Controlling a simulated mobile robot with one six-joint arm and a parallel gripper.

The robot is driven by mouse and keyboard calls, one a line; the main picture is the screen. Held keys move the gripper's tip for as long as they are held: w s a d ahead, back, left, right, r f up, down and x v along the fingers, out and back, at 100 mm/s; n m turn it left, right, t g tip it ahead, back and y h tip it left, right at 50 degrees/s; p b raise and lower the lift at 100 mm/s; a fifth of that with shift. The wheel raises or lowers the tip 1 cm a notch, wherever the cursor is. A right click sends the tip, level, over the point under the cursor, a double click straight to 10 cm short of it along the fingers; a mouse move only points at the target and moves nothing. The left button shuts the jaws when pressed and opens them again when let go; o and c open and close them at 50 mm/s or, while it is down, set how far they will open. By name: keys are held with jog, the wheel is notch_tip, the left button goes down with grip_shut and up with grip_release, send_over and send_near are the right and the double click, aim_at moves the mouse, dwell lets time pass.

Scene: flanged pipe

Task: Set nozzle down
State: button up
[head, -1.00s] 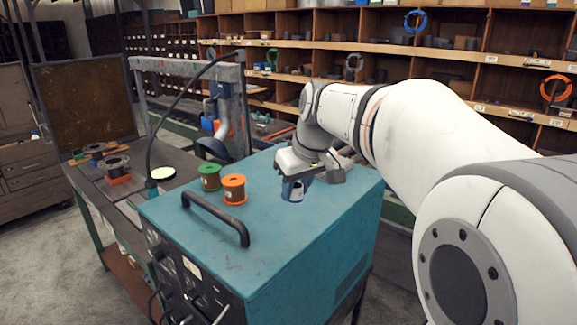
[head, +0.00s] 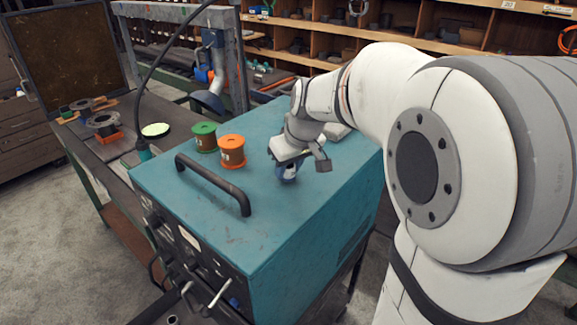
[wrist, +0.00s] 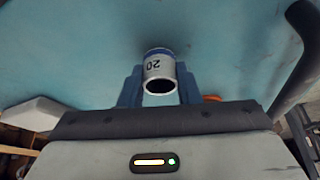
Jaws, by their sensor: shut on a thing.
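The nozzle (wrist: 159,72) is a short, pale, hollow cylinder with a blue band and the marking "20", seen in the wrist view. My gripper (head: 288,172) is shut on it, with a blue finger on each side of it in the wrist view. In the head view the nozzle is mostly hidden by the fingers, low over the teal cabinet top (head: 262,208). I cannot tell whether it touches the surface.
A green spool (head: 204,138) and an orange spool (head: 232,152) stand left of my gripper. A black handle (head: 213,184) rises near the cabinet's front left edge. The teal top is bare in front of my gripper. A workbench (head: 160,170) stands to the left.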

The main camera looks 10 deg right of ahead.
jog(key=shift+f, duration=0.35)
jog(key=shift+f, duration=0.2)
jog(key=o, duration=1)
jog(key=shift+r, duration=0.1)
